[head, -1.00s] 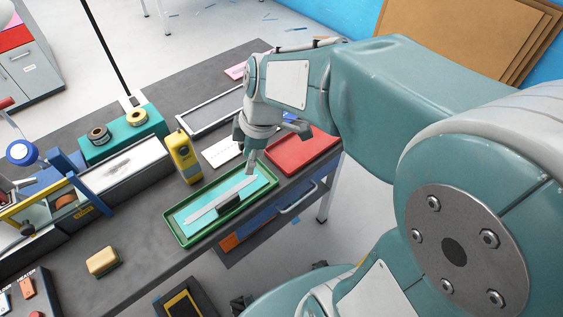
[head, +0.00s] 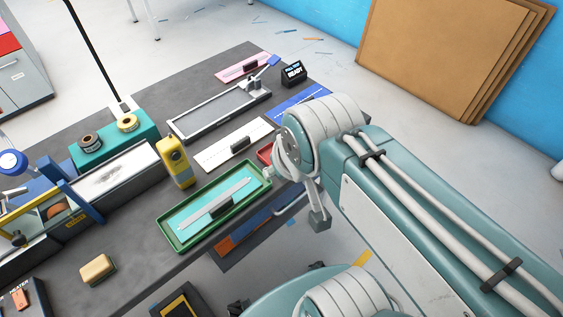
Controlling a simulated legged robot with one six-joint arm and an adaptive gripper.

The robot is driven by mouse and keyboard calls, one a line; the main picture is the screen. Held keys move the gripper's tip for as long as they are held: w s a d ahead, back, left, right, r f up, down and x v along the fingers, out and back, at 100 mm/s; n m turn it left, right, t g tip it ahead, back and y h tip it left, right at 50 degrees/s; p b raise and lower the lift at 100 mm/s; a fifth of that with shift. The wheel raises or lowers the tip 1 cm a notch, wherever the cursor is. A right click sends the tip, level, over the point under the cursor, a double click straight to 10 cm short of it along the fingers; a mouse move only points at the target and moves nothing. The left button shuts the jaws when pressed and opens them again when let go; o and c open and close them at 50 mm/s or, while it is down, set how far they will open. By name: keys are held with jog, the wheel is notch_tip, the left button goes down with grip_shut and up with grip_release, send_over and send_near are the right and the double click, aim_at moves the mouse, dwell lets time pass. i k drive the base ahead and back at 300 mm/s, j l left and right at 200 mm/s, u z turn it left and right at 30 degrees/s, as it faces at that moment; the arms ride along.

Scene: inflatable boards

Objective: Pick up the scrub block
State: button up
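A tan block with a darker underside, which looks like the scrub block (head: 97,268), lies on the dark workbench near its front edge, at the lower left of the head view. Nothing touches it. My gripper (head: 292,206) is in the middle of the view, to the right of the green tray and far from the tan block. Its fingers look spread, with nothing seen between them. My arm hides part of the gripper.
The green tray (head: 166,230) holds a teal sheet, a pale strip and a dark clip. A yellow device (head: 174,162) stands behind it. A red tray (head: 265,154) is mostly hidden by my arm. Bare bench (head: 140,243) lies between block and green tray.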

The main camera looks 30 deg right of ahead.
aim_at(102, 266)
jog(key=u, duration=1.7)
